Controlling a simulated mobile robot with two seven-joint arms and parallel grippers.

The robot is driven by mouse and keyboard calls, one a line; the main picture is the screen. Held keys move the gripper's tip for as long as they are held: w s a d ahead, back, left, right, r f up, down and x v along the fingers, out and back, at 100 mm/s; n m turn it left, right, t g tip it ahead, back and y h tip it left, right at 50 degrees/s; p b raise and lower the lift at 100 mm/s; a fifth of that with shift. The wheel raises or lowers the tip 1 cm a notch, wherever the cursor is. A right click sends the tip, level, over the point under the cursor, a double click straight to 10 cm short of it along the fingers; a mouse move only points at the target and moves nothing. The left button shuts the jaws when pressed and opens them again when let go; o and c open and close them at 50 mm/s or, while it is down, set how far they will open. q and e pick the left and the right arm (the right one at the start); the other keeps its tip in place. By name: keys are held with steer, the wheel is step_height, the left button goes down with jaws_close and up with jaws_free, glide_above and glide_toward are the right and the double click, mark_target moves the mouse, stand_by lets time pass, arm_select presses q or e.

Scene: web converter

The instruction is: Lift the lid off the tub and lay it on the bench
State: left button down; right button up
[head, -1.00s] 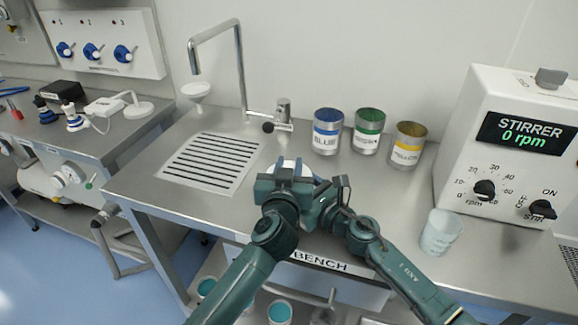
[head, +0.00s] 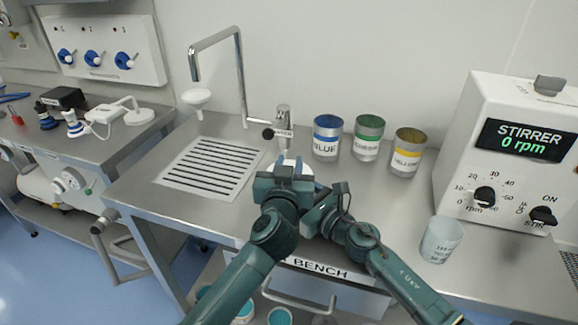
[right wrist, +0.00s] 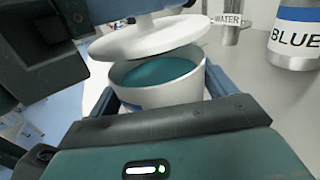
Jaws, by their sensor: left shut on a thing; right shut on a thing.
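The white tub (right wrist: 158,97) shows in the right wrist view, open at the top with teal liquid inside. My right gripper (right wrist: 160,88) is shut on the tub, its blue fingers on either side. The white lid (right wrist: 145,42) is above the tub, tilted, with a gap showing the liquid; whether its lower edge touches the rim is unclear. My left gripper (head: 286,172) is shut on the lid from above; its grip is partly cut off in the wrist view. In the head view a white sliver of lid shows behind the left gripper, and the grippers hide the tub.
Blue (head: 327,140), green (head: 367,138) and yellow (head: 407,153) tins stand behind to the right. A water tap (head: 282,125) is behind the grippers. A clear beaker (head: 440,240) and the stirrer unit (head: 505,150) are right. Bare bench (head: 375,200) lies between.

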arm_select(q)
steer(key=shift+r, duration=1.95)
arm_select(e)
steer(key=o, duration=1.3)
steer(key=shift+c, duration=0.2)
